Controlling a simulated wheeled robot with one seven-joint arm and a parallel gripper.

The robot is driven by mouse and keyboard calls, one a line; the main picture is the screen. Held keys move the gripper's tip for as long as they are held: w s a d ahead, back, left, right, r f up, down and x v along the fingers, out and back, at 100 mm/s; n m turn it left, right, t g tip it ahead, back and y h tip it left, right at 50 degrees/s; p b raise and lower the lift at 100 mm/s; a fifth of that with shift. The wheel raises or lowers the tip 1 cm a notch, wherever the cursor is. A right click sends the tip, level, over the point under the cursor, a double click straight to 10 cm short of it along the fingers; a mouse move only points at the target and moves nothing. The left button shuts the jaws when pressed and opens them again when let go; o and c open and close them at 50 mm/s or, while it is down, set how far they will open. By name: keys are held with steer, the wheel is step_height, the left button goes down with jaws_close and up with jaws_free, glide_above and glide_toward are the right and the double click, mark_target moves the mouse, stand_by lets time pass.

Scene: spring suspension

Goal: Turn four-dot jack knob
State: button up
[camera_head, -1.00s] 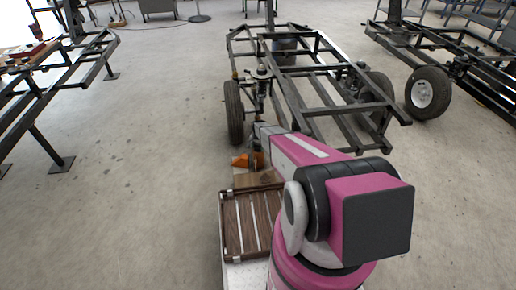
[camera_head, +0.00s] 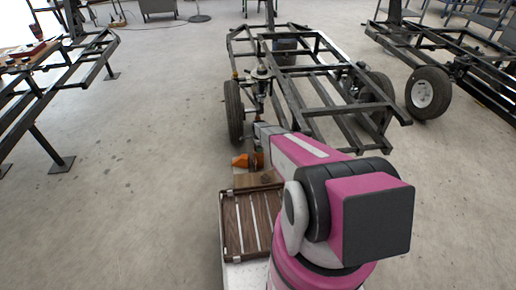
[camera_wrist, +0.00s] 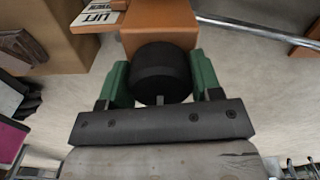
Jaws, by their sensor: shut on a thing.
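The jack knob (camera_wrist: 161,73) is a black round knob on the front of an orange jack body in the wrist view. My gripper (camera_wrist: 161,85) has its two green fingers on either side of the knob and is shut on it. The orange jack (camera_wrist: 160,30) also shows small in the head view (camera_head: 240,161), on the floor by the chassis wheel. My pink arm hides part of it there. No dots can be made out on the knob.
A black chassis frame (camera_head: 300,80) with wheels (camera_head: 234,112) stands just beyond the jack. A "LIFT" label (camera_wrist: 97,17) sits beside the jack. A wooden slatted tray (camera_head: 231,228) is in front. Open floor (camera_head: 140,180) lies to the left.

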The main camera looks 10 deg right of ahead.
steer(key=shift+m, duration=0.3)
steer(key=o, duration=0.9)
steer(key=shift+r, duration=0.15)
step_height(320, 180, up, 11)
steer(key=shift+f, duration=0.2)
steer(key=s+r+n, duration=0.5)
steer(key=s+r, duration=0.4)
steer(key=s, duration=0.2)
steer(key=s+r+n, duration=0.6)
steer(key=s+r, duration=0.4)
steer(key=s, duration=0.2)
steer(key=s+r+n, duration=0.5)
steer(key=s+r, duration=0.4)
steer(key=s, duration=0.2)
steer(key=shift+s+r+n, duration=0.15)
steer(key=shift+r+n, duration=0.25)
